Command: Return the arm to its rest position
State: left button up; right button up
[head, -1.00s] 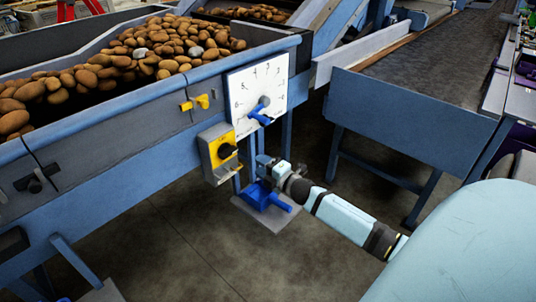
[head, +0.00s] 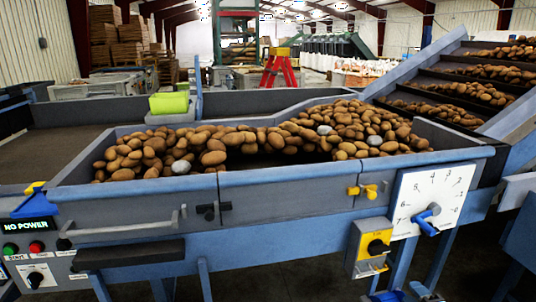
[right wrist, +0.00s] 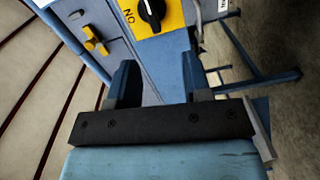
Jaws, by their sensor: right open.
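My right gripper (head: 425,291) shows only as a small tip at the bottom edge of the head view, below the dial plate. In the right wrist view, my right gripper (right wrist: 158,82) has its two dark fingers apart with nothing between them. Blue machine panels lie beyond the fingers. The yellow switch box (head: 367,248) with a black knob is to the left of the gripper in the head view. It also shows at the top of the right wrist view (right wrist: 170,18). Most of my right arm is below the head view. My left gripper is not in view.
The blue hopper (head: 285,172) holds many potatoes (head: 210,145). A white dial plate (head: 430,200) with a blue pointer and a yellow handle (head: 367,191) are on its front. A display (head: 28,226) reads "NO POWER" at left. A conveyor (head: 450,85) rises at right.

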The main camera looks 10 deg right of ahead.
jog(key=s+a+f+m+g+y, duration=0.1)
jog(key=s+a+f+m+g, duration=0.15)
jog(key=s+a+m, duration=0.75)
jog(key=s+a+f+m+g+y, duration=0.2)
jog(key=s+a+m+g, duration=0.25)
jog(key=s+a, duration=1.05)
pick_arm(q)
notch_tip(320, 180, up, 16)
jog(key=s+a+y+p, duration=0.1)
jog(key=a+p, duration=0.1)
jog(key=p, duration=2.3)
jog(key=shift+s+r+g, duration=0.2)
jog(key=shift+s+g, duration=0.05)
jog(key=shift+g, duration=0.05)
pick_arm(e)
notch_tip(320, 180, up, 16)
jog(key=w+h, duration=0.1)
jog(key=w, duration=0.1)
jog(key=shift+w+a+r, duration=0.15)
jog(key=shift+a+r, duration=0.1)
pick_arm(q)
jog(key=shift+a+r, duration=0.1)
